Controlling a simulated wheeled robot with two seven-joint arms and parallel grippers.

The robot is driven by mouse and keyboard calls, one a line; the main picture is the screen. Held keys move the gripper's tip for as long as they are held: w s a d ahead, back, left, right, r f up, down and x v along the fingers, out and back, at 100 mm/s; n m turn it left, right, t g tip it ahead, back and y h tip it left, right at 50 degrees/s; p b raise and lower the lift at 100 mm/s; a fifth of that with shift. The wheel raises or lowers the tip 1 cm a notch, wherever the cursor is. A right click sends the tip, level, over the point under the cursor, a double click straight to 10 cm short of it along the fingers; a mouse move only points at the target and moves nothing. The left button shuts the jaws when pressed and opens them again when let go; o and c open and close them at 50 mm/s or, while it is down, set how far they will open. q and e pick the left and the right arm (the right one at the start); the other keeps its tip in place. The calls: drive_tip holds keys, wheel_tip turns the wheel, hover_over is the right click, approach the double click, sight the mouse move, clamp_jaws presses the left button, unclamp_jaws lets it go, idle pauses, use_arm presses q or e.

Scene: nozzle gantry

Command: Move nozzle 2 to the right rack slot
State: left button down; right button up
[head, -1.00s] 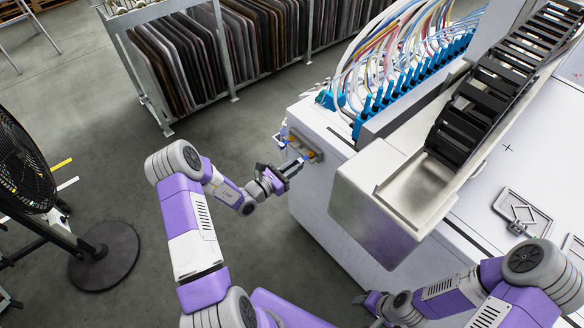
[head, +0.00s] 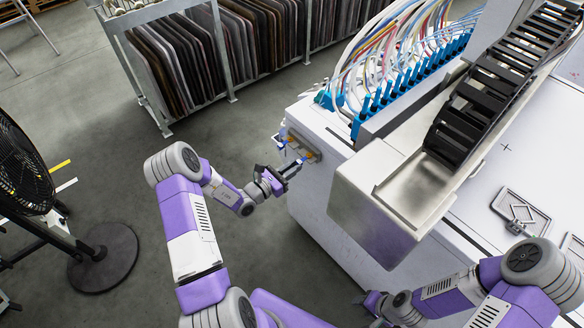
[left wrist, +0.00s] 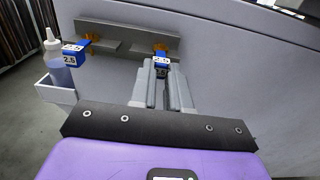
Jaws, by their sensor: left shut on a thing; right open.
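My left gripper (head: 288,171) is in front of the side of the white machine, at its small grey rack (left wrist: 130,40). In the left wrist view its two fingers are shut on a blue nozzle (left wrist: 161,66) with a white label too small to read surely. This nozzle is in front of the orange-brown right rack slot (left wrist: 160,47); whether it touches the slot is unclear. Another blue nozzle (left wrist: 74,53), labelled 2.5, sits at the left slot (left wrist: 91,38). My right gripper (head: 361,299) is open at the lower middle, mostly hidden by its wrist.
A clear bottle (left wrist: 58,66) stands in a white holder (left wrist: 52,90) left of the rack. A black fan (head: 25,170) stands at the far left. The floor between is clear.

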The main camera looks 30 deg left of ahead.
idle(0.3)
use_arm(q)
drive_tip(key=c, duration=1)
unclamp_jaws()
drive_tip(key=p+v, duration=0.1)
drive_tip(key=v, duration=0.6)
drive_tip(key=shift+s+a, duration=0.1)
drive_tip(key=shift+s, duration=0.15)
